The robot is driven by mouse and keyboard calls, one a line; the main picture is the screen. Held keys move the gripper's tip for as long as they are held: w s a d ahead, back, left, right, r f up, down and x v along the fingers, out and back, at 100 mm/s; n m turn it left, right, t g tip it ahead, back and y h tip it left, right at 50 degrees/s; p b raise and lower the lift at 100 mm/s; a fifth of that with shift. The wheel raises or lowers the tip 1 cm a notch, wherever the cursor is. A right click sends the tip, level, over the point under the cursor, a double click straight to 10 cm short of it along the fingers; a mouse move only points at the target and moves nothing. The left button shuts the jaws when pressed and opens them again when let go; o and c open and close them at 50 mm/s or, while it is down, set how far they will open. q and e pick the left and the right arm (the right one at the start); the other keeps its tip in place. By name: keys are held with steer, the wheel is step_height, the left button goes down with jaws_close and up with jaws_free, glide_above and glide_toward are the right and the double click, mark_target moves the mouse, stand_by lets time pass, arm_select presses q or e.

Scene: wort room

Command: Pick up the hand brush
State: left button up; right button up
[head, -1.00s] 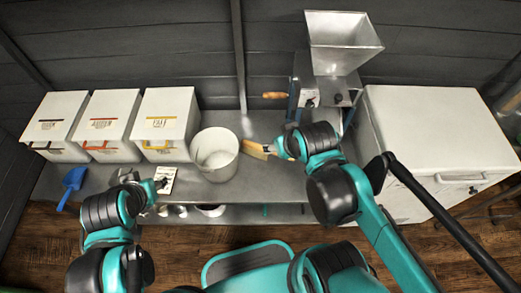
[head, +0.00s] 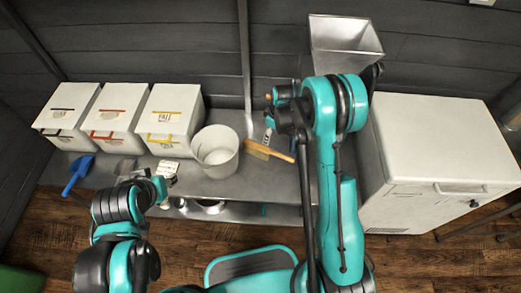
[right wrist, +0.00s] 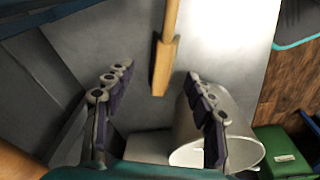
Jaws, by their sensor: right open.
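The hand brush (head: 270,152) lies on the metal bench just right of the white bucket, its pale wooden handle pointing right. In the right wrist view the brush (right wrist: 163,68) shows between the open fingers, handle toward the top. My right gripper (right wrist: 158,80) is open and empty; no finger appears to touch the brush. In the head view the right gripper (head: 269,126) is partly hidden by its own arm, near the brush on the wall side. My left gripper (head: 167,178) is over the bench's front left, by a white card; its fingers are too small to read.
A white bucket (head: 216,158) stands left of the brush. Several white bins (head: 172,112) line the wall, with a blue scoop (head: 77,174) in front. A grain mill hopper (head: 345,45) stands behind my right arm. A white chest (head: 440,140) fills the right.

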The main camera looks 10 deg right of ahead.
mark_target(269, 150)
steer(key=shift+n+g, duration=0.3)
steer(key=shift+n, duration=0.2)
step_height(269, 150, down, 9)
steer(key=shift+d+r+b, duration=0.1)
steer(key=shift+r+b, duration=0.1)
steer(key=shift+b, duration=0.4)
steer(key=f+b, duration=0.1)
steer(key=f, duration=0.2)
steer(key=f+b, duration=0.1)
steer(key=f, duration=0.1)
steer(key=shift+a+b, duration=0.3)
steer(key=shift+a, duration=0.1)
steer(key=shift+r, duration=0.1)
steer(key=shift+c, duration=1.2)
jaws_close()
